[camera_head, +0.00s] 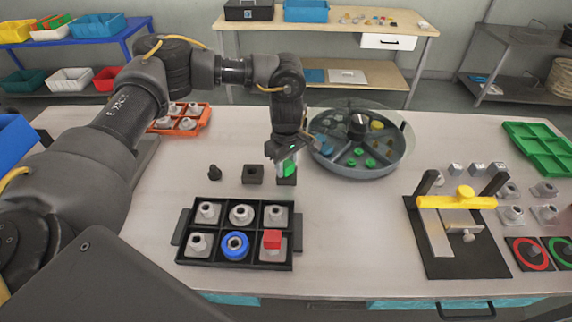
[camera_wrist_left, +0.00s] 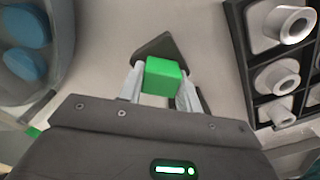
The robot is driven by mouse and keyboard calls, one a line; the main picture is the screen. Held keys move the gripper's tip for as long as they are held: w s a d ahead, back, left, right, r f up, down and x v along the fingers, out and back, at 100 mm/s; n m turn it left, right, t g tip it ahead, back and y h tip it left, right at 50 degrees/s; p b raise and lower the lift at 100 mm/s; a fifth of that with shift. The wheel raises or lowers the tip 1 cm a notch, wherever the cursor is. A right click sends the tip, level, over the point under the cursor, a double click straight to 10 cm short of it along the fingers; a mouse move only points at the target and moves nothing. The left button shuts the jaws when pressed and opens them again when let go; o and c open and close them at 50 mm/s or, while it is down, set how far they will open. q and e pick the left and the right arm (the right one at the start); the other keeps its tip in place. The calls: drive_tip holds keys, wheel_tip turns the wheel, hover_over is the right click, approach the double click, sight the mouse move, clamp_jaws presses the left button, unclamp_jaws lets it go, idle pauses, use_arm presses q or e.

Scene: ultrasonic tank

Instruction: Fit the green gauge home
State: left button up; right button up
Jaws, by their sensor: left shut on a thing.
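The green gauge (camera_head: 289,168) is a small green block held between the fingers of my left gripper (camera_head: 285,166). In the left wrist view the green gauge (camera_wrist_left: 164,76) sits squarely between the two pale fingertips, with a dark angular block (camera_wrist_left: 160,46) right behind it. In the head view a dark block (camera_head: 287,181) stands on the table directly under the gripper. I cannot tell whether the gauge touches it or is seated in it. Two more dark pieces, a square block (camera_head: 252,174) and a smaller one (camera_head: 215,172), stand to the left. My right gripper is out of view.
A black tray (camera_head: 184,257) with several grey fittings, a blue ring (camera_head: 235,245) and a red block (camera_head: 272,239) lies in front. A round divided tank (camera_head: 330,172) stands close right. A yellow-barred fixture (camera_head: 457,202) is farther right. An orange tray (camera_head: 205,123) sits behind.

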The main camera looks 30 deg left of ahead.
sight(287, 163)
use_arm(q)
drive_tip(key=shift+f, duration=0.1)
drive_tip(key=o, duration=1.1)
drive_tip(key=shift+d+f, duration=0.1)
drive_tip(key=shift+s, duration=0.1)
drive_tip(key=shift+r, duration=0.4)
drive_tip(key=r+b, duration=0.1)
drive_tip(key=r, duration=0.9)
drive_tip(key=shift+w+r+b, duration=0.2)
drive_tip(key=shift+b, duration=0.15)
drive_tip(key=shift+f, duration=0.1)
